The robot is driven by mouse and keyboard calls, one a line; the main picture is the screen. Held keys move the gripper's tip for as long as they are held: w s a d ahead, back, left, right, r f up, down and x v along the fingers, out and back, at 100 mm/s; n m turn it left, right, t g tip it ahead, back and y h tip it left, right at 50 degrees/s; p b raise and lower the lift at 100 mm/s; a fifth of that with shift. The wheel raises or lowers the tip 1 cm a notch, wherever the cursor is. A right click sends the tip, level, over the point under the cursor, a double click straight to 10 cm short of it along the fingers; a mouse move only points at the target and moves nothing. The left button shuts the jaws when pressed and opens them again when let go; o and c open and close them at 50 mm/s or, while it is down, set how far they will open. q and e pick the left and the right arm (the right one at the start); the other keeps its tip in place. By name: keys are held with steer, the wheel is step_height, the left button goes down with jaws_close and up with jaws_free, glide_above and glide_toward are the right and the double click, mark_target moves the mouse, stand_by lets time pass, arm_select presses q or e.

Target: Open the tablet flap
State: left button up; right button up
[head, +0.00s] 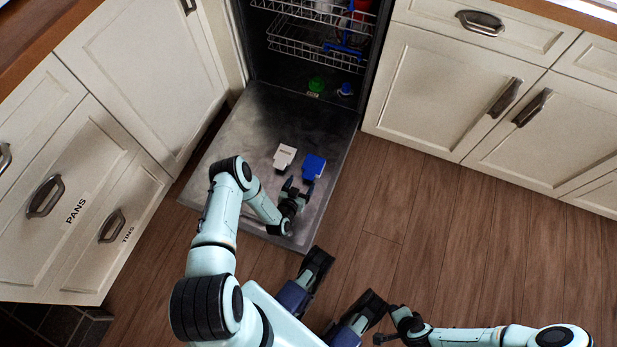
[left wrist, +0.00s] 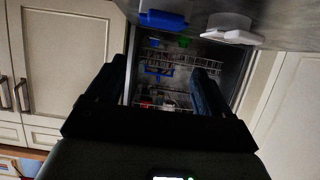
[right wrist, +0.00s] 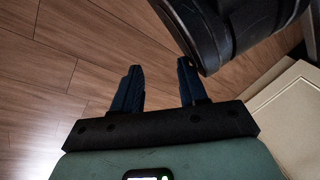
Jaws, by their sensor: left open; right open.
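The dishwasher door (head: 240,135) is folded down flat. On its inner face are a white flap-like piece (head: 284,157) and a blue one (head: 314,166), side by side. I cannot tell which is the tablet flap or whether either is shut. In the left wrist view the blue piece (left wrist: 163,19) and the white piece (left wrist: 231,36) show at the top, each beside a pale part. My left gripper (head: 298,187) is open and empty, just on the near side of the blue piece, apart from it in the picture. My right gripper (head: 385,324) is open and empty over the floor.
Inside the dishwasher are wire racks (head: 315,45), a green cap (head: 316,84) and a blue-and-white cap (head: 346,89). Cabinets with handles stand left (head: 150,70) and right (head: 440,90). The wooden floor (head: 450,235) right of the door is clear.

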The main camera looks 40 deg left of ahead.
mark_target(309, 173)
arm_select(q)
step_height(309, 173, down, 4)
steer(key=shift+b, duration=0.7)
steer(key=b+x, duration=0.1)
steer(key=x, duration=0.2)
steer(key=b+x, duration=0.1)
steer(key=x, duration=0.2)
steer(key=shift+r, duration=0.25)
steer(key=shift+w+a+f+b, duration=0.2)
steer(key=shift+w+b, duration=0.25)
steer(key=shift+w, duration=0.2)
arm_select(e)
steer(key=s+d+f+g, duration=0.1)
steer(key=s+f+g, duration=0.2)
steer(key=s+f, duration=0.3)
steer(key=shift+s+m, duration=0.3)
steer(key=shift+s, duration=1.5)
